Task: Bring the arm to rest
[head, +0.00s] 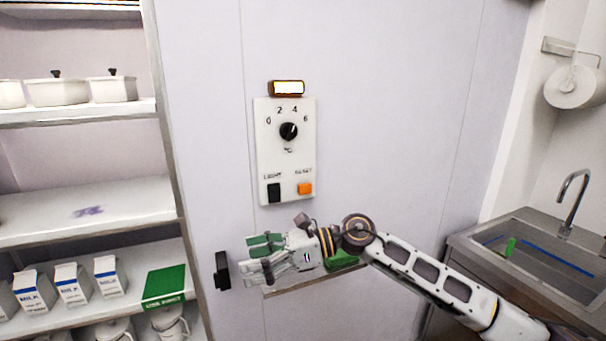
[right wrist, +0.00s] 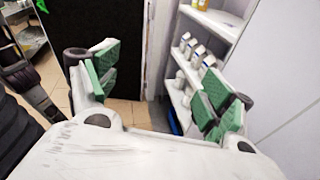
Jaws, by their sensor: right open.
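My right arm comes in from the lower right in the head view. Its gripper (head: 262,257) is in front of the pale wall panel, below the control plate (head: 286,150) and just right of a black handle (head: 222,271). In the right wrist view my right gripper (right wrist: 160,90) has its green-padded fingers wide apart with nothing between them. The control plate has a black knob (head: 289,131), a black light switch (head: 274,193) and an orange reset button (head: 305,188). A lamp (head: 287,88) glows above it. My left gripper is not in view.
A metal sink (head: 540,262) with a tap (head: 572,200) stands at the right, below a paper roll (head: 574,86). The shelves also show in the right wrist view (right wrist: 212,22).

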